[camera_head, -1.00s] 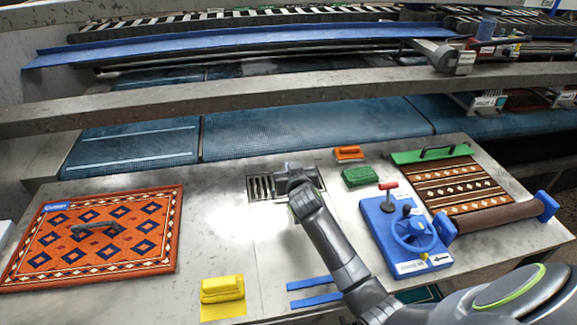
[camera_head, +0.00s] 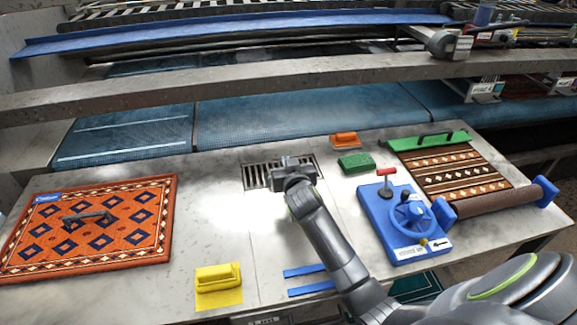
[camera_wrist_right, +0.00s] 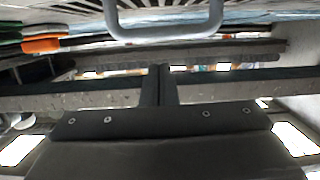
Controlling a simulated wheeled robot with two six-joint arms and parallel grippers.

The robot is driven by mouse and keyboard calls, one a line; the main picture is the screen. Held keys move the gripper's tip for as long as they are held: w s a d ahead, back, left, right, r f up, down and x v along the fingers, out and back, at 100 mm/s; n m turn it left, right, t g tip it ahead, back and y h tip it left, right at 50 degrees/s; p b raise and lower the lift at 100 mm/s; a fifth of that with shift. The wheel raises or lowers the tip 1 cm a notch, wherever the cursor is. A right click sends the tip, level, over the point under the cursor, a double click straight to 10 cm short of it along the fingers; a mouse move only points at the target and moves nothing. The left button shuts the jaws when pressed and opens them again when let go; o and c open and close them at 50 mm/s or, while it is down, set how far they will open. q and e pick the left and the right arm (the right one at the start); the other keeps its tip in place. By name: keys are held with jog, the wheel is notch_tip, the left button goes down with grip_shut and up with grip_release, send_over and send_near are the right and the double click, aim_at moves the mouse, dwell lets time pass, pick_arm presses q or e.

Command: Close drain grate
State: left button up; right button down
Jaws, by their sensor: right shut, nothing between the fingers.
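The drain grate (camera_head: 256,175) is a dark slatted panel set in the pale metal table, at the middle back. It looks about level with the tabletop; whether it is fully seated I cannot tell. My right gripper (camera_head: 291,163) is over its middle and right part and hides some of it. In the right wrist view the gripper's fingers (camera_wrist_right: 158,84) are together and empty. A grey bar handle (camera_wrist_right: 165,34) shows beyond the fingertips, apart from them, with grate slats (camera_wrist_right: 72,11) behind it. My left gripper is not in view.
A patterned orange rug (camera_head: 140,240) lies at left and a yellow brush (camera_head: 217,278) at front. A green brush (camera_head: 355,162), an orange brush (camera_head: 344,139) and a blue valve panel (camera_head: 375,215) stand right of the gripper.

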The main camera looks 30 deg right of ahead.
jog(key=b+v, duration=0.1)
jog(key=v, duration=1.6)
jog(key=shift+s, duration=0.2)
jog(key=shift+r, duration=0.1)
